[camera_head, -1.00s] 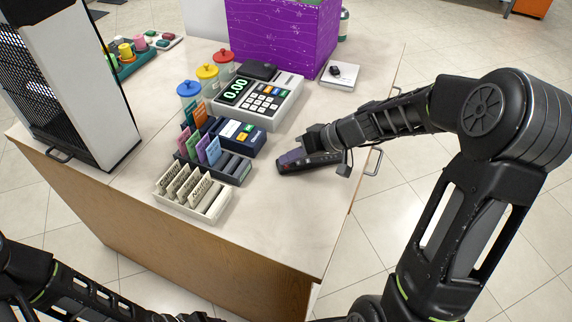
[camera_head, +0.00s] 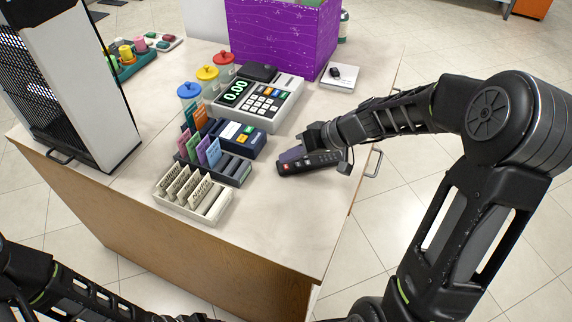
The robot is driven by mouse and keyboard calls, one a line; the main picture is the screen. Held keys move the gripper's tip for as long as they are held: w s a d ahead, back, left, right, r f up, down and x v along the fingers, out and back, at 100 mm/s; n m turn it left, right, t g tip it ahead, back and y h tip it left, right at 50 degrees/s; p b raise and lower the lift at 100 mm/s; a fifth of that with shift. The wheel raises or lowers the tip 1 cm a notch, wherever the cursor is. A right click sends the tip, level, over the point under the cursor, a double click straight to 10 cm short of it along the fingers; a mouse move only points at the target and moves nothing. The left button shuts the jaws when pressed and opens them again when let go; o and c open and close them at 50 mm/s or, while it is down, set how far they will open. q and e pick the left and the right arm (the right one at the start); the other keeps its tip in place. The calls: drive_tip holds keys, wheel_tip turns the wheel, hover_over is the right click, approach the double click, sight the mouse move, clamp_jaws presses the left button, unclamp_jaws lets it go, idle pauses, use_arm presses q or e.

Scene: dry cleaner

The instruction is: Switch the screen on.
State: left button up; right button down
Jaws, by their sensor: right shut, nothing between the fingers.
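A dark remote control (camera_head: 312,165) with a red button near its left end and rows of small buttons lies on the counter. My right gripper (camera_head: 292,154) is shut and empty. Its fingertips are at the far side of the remote's left end, over or beside it; I cannot tell whether they touch it. No screen that a remote would switch shows clearly; the cash register's small display (camera_head: 236,91) is lit and reads 0.00. My left arm runs along the bottom left, and its gripper is out of the picture.
On the counter (camera_head: 285,215) stand the cash register (camera_head: 266,101), a blue card terminal (camera_head: 238,138), a tag tray (camera_head: 193,196), lidded jars, a purple box (camera_head: 285,40) and a white pad (camera_head: 340,76). The counter's front right part is clear.

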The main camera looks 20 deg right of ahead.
drive_tip(key=shift+r, duration=0.1)
drive_tip(key=shift+r+p, duration=1.4)
drive_tip(key=shift+r, duration=1.05)
